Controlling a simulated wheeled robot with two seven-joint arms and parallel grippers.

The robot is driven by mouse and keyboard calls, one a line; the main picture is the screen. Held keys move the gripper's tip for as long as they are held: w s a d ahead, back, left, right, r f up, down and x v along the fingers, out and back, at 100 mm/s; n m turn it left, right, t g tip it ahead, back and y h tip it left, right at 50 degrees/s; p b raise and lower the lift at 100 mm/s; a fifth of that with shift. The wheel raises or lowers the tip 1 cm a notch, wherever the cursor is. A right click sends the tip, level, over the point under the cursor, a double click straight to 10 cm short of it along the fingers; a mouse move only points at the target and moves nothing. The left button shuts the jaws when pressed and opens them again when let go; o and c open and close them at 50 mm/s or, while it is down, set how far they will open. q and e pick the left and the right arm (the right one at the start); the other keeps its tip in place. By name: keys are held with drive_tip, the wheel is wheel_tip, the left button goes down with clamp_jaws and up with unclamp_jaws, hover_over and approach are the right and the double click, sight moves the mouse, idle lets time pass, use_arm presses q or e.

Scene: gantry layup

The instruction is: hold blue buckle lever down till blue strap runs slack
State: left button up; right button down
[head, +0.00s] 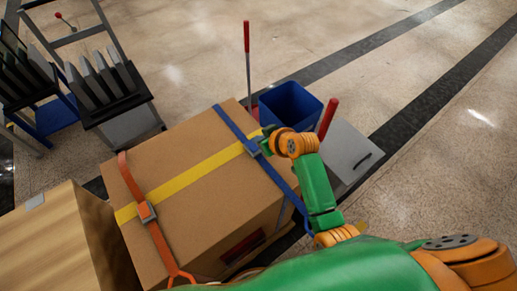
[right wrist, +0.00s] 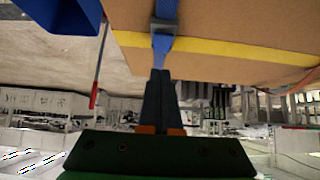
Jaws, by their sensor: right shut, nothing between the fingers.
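The blue strap (head: 232,124) runs over the top of a large cardboard box (head: 195,190) and down its right side; its visible stretch on top lies straight and flat. The blue strap's buckle (head: 253,148) sits near the box's right top edge, by the yellow tape. My right gripper (head: 264,142) is at the buckle, its fingers closed together and empty. In the right wrist view the fingertips (right wrist: 160,72) point at the strap just beside the grey buckle (right wrist: 165,27). Whether they touch the lever I cannot tell. My left gripper is out of view.
An orange strap (head: 132,180) with its own buckle (head: 147,211) crosses the box's left part. A blue bin (head: 290,104), a grey cabinet (head: 350,155) and red-handled tools stand behind and right. A second box (head: 55,240) is at left. Open floor lies beyond.

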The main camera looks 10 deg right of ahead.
sight(255, 148)
drive_tip(key=shift+w+f+b, duration=0.15)
drive_tip(key=shift+f+b, duration=0.2)
drive_tip(key=shift+f, duration=1.8)
drive_tip(key=shift+f+t+b, duration=0.3)
drive_tip(key=shift+f+b, duration=0.5)
drive_tip(key=shift+f, duration=0.05)
drive_tip(key=shift+s+r, duration=0.2)
drive_tip(key=shift+r, duration=0.15)
drive_tip(key=shift+p, duration=0.3)
drive_tip(key=shift+w+r+p, duration=0.1)
drive_tip(key=shift+r+p, duration=0.65)
drive_tip(key=shift+p, duration=0.15)
